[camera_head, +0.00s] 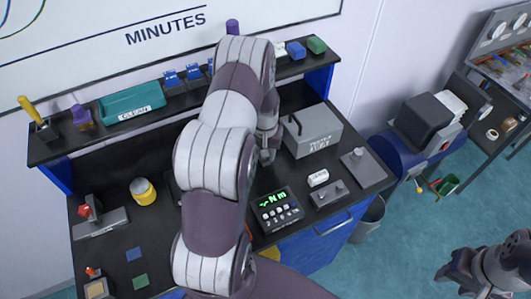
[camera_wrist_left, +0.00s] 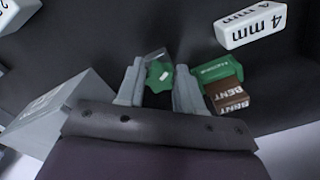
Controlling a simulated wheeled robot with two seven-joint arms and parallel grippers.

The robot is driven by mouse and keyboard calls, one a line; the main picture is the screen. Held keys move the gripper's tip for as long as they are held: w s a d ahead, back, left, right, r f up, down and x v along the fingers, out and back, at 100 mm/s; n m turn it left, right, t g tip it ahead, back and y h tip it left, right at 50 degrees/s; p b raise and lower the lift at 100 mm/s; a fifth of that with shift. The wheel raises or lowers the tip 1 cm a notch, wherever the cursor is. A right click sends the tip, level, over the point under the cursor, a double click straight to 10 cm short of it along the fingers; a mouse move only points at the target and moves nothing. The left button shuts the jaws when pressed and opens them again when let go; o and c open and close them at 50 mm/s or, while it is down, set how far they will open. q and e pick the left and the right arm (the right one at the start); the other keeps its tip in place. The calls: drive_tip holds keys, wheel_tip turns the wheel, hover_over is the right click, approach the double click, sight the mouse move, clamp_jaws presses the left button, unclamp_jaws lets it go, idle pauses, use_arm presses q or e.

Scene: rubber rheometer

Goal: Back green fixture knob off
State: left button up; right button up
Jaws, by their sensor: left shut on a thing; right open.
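In the left wrist view a green lobed knob (camera_wrist_left: 159,75) with a small white mark sits between the two grey fingers of my left gripper (camera_wrist_left: 160,88). The fingers are shut on the knob. A greyish, see-through piece shows just behind the knob; the rest of the fixture is hard to make out. In the head view my left arm arches over the middle of the bench, its wrist pointing down beside the grey box; the knob is hidden there. My right gripper (camera_head: 461,273) is open and empty at the lower right, away from the bench, above the floor.
Beside the knob lie a green block (camera_wrist_left: 216,69) and a brown block (camera_wrist_left: 227,95) marked BENT. A white 4 mm block (camera_wrist_left: 249,25) is near. The bench holds a grey box (camera_head: 313,130), a display unit (camera_head: 277,210) and a yellow jar (camera_head: 143,191).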

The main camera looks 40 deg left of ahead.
use_arm(q)
drive_tip(key=n, duration=0.4)
drive_tip(key=shift+d+n, duration=0.1)
drive_tip(key=shift+n, duration=0.2)
drive_tip(key=shift+w+n, duration=0.1)
drive_tip(key=shift+n, duration=0.7)
drive_tip(key=n, duration=0.3)
